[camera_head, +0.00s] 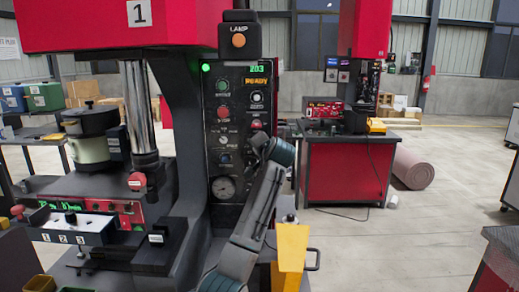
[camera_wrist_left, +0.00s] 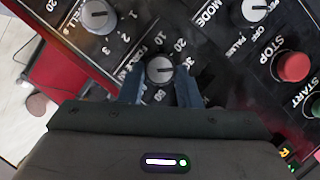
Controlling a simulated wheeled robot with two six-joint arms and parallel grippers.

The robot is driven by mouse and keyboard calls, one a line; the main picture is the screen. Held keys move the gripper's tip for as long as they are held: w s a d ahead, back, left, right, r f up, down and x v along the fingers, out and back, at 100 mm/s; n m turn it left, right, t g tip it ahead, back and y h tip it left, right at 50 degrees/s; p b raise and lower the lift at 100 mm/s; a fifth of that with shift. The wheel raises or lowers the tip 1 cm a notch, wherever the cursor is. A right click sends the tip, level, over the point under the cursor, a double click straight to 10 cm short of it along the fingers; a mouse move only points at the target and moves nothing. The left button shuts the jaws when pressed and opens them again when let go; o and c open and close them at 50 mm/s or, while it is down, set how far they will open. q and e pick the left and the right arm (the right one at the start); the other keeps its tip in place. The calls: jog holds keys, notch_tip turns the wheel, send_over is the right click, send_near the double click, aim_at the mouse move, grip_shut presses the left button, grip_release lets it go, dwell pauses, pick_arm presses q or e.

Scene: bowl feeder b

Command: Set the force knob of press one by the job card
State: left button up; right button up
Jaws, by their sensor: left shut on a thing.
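Press one has a red head marked "1" (camera_head: 138,13) and a dark control panel (camera_head: 236,75) on its column. In the left wrist view the force knob (camera_wrist_left: 160,70), grey with a pale pointer line, sits on a printed scale showing 10 and 20. Its label is partly hidden. My left gripper (camera_wrist_left: 160,90) has its two blue fingers on either side of this knob, shut on it. In the head view my left arm rises from below, with its gripper (camera_head: 261,141) at the panel's right side. My right gripper is out of view. I cannot make out a job card.
The wrist view shows a dwell knob (camera_wrist_left: 98,15), a mode knob (camera_wrist_left: 255,10) and a red stop button (camera_wrist_left: 293,67) close around. The panel has a gauge (camera_head: 223,188) low down. A yellow box (camera_head: 290,250) stands right of my arm. Open floor lies further right.

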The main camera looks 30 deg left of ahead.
pick_arm(q)
jog(key=shift+f, duration=0.1)
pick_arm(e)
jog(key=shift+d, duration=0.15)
pick_arm(q)
jog(key=o, duration=1)
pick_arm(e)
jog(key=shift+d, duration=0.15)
pick_arm(q)
jog(key=b+v, duration=0.3)
jog(key=v, duration=0.7)
jog(key=shift+s+d, duration=0.25)
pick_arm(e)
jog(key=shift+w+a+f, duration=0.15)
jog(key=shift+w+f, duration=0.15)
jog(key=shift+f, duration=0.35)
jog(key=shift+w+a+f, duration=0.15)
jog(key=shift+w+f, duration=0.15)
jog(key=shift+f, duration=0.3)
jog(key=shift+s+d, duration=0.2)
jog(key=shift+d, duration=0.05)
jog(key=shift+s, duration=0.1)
